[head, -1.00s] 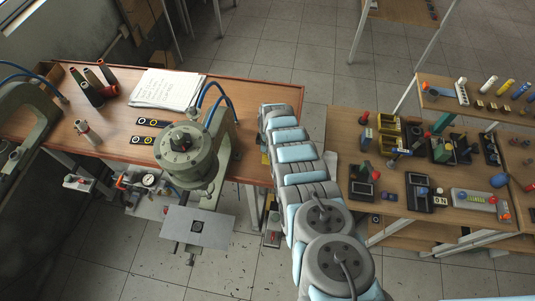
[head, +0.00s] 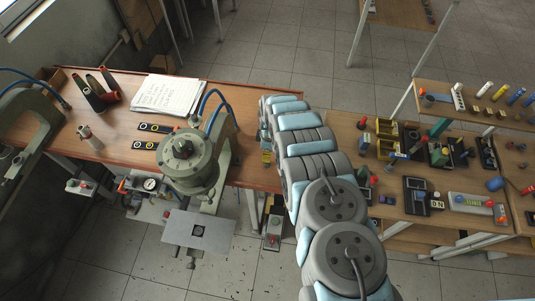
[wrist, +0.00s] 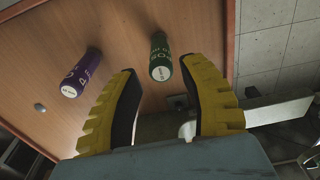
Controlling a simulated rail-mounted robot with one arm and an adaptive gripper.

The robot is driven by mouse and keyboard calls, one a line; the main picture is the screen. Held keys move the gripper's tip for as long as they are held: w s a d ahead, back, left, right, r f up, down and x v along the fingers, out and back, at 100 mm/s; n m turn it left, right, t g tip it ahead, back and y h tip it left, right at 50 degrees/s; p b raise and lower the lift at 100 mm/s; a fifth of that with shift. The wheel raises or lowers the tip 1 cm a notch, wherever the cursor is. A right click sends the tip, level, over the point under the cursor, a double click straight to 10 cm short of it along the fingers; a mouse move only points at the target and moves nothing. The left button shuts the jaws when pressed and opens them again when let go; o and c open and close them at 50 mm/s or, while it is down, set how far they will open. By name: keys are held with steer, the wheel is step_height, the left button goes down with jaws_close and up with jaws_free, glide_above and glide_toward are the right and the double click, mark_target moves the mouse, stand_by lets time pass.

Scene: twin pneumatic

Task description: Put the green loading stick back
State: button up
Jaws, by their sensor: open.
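A dark green stick (wrist: 160,52) with white lettering and a pale end shows in the wrist view. It is on a wooden surface, just beyond and between the fingertips of my gripper (wrist: 157,78). I cannot tell whether it stands or lies. The yellow, ribbed fingers are spread apart and nothing is gripped between them. A purple stick (wrist: 80,74) with white lettering is to the left, beyond the left finger. In the head view my arm hides most of the gripper and both of these sticks.
The twin table (head: 220,92) holds a round press (head: 188,165) with a blue hose, papers (head: 167,94) and dark cylinders (head: 95,97). A right table bears several small boxes and a black device (head: 416,196). In the wrist view, the wooden surface's edge is close to the green stick's right.

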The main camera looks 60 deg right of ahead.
steer(key=shift+s+r, duration=0.1)
steer(key=shift+r, duration=0.45)
steer(key=shift+d+r, duration=0.1)
steer(key=shift+r, duration=0.3)
steer(key=shift+s+r+b, duration=0.1)
steer(key=shift+r+b, duration=0.45)
steer(key=shift+r, duration=1.8)
